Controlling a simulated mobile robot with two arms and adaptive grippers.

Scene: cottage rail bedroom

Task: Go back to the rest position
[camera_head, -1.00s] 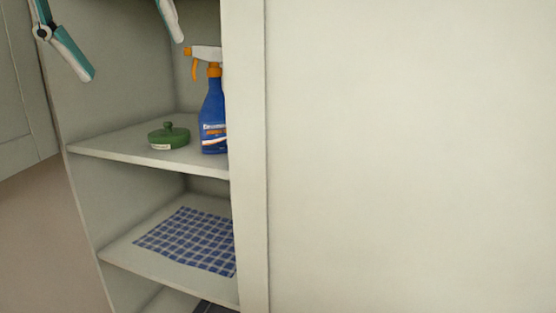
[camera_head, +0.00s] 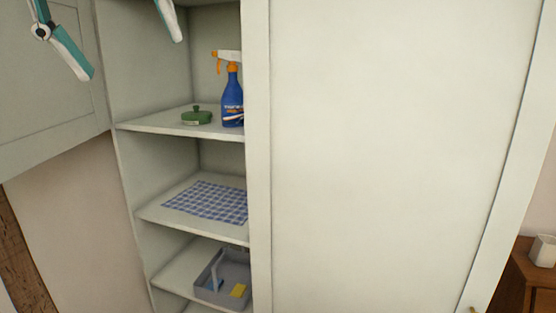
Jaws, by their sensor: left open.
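My left gripper (camera_head: 118,45) shows at the top left, in front of the open cupboard. Its two white and teal fingers are spread wide apart with nothing between them. The tip of the right-hand finger hangs near the top edge of the picture. The gripper is clear of the shelf things below it. My right gripper does not show.
The cupboard's shelves hold a green lidded dish (camera_head: 197,118), a blue spray bottle (camera_head: 232,103), a blue checked cloth (camera_head: 208,202) and a grey caddy (camera_head: 209,288). An open door (camera_head: 50,120) stands left, a closed door (camera_head: 385,130) right. A wooden cabinet (camera_head: 540,270) stands far right.

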